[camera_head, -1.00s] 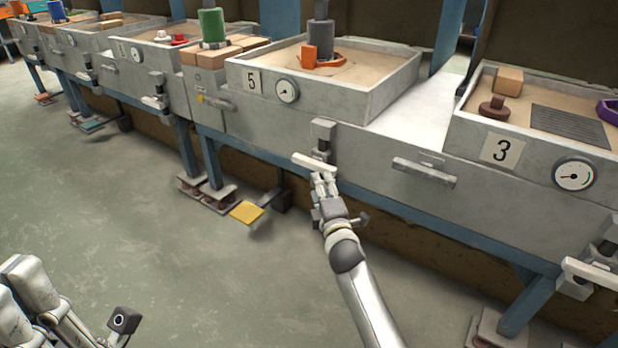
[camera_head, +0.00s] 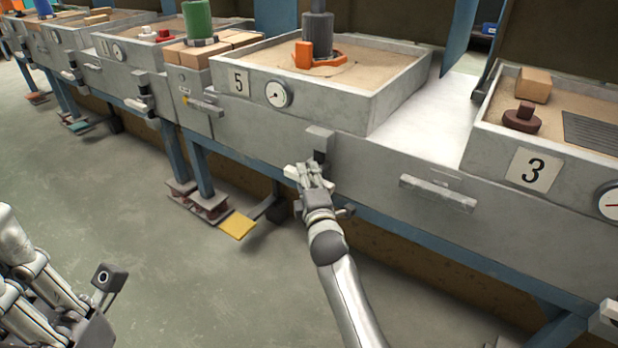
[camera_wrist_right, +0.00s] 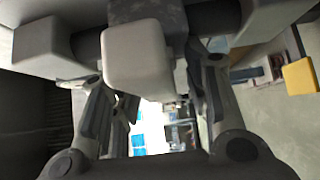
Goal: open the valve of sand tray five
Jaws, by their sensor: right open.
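Sand tray five (camera_head: 375,102) is a grey, sand-filled tray with a "5" plate (camera_head: 239,83) and a round gauge (camera_head: 277,94) on its front. Its valve (camera_head: 319,140) is a grey block below the tray with a pale lever handle (camera_head: 291,172), mostly hidden behind my right gripper (camera_head: 312,172). In the right wrist view the gripper's fingers (camera_wrist_right: 155,95) are open, one on each side of the pale handle end (camera_wrist_right: 138,62). I cannot tell whether they touch it. My left gripper (camera_head: 45,285) is partly in view at lower left, away from the trays.
Tray three (camera_head: 590,165) stands at the right. A drawer-like handle (camera_head: 437,190) sticks out right of the valve. A yellow pedal (camera_head: 237,225) is low on the left. Blue legs (camera_head: 200,170) carry the bench. The green-grey floor in front is clear.

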